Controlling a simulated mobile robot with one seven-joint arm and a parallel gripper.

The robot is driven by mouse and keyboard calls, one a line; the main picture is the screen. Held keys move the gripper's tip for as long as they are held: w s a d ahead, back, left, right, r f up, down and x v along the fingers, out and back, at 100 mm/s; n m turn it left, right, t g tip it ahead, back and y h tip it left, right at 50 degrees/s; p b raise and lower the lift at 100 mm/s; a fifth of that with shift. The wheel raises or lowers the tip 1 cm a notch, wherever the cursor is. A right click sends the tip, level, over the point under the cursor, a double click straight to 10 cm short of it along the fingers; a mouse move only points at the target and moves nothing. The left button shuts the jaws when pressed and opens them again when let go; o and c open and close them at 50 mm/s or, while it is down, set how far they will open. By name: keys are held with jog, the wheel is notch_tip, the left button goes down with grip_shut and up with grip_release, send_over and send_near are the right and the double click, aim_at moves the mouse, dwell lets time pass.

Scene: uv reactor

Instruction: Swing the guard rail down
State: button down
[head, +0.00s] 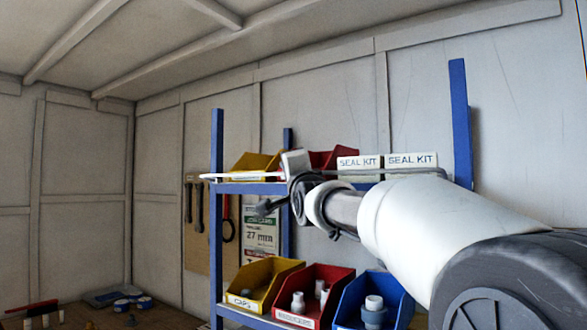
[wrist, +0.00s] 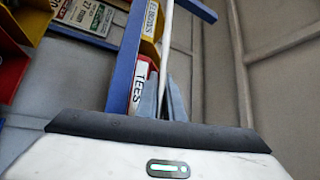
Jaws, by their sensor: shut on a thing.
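The guard rail (head: 240,178) is a thin white bar along the front of the blue rack's upper shelf, at about the height of the shelf edge. In the wrist view the rail (wrist: 167,25) runs from the top down between the grey-blue fingers of my gripper (wrist: 165,100). My gripper is shut on the rail, in front of the upper bins. In the head view my wrist and forearm cover part of the rail, and the fingertips cannot be made out.
The upper shelf holds a yellow bin (head: 252,163), a red bin (head: 340,156) and seal kit boxes (head: 411,160). Blue uprights (head: 216,215) flank the shelf. Below stand yellow (head: 262,282), red (head: 323,284) and blue bins (head: 402,295) with white fittings. The left floor area is partly seen.

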jog(key=shift+r, duration=0.2)
dwell(0.3)
jog(key=c, duration=1.9)
grip_release()
jog(key=shift+f, duration=0.1)
jog(key=shift+s, duration=0.1)
